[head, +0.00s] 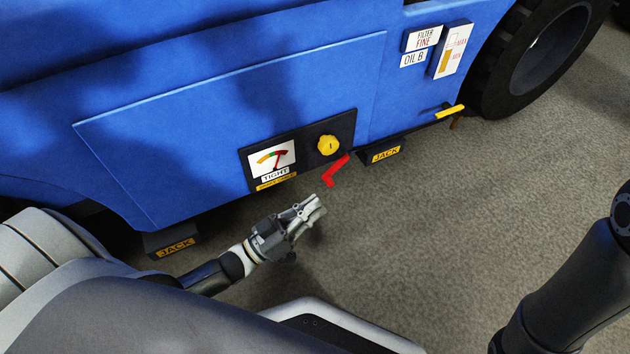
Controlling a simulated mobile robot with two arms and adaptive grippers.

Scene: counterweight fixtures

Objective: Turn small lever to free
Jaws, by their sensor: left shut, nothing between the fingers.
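A small red lever (336,171) sticks out at the lower edge of a black panel on the blue vehicle's side, bent down and to the left. On the same panel are a yellow round knob (328,145) and a gauge (271,158) with a coloured arc, its needle toward the red end, over a label reading "TIGHT". My left gripper (315,206) is shut and empty, just below and left of the red lever, apart from it in the picture. My right arm shows at the right edge; its gripper is out of view.
Two black blocks marked "JACK" sit under the vehicle, one right of the lever (384,154), one at lower left (172,248). A yellow handle (450,111) sticks out near the black wheel (530,60). Grey floor (440,220) is clear.

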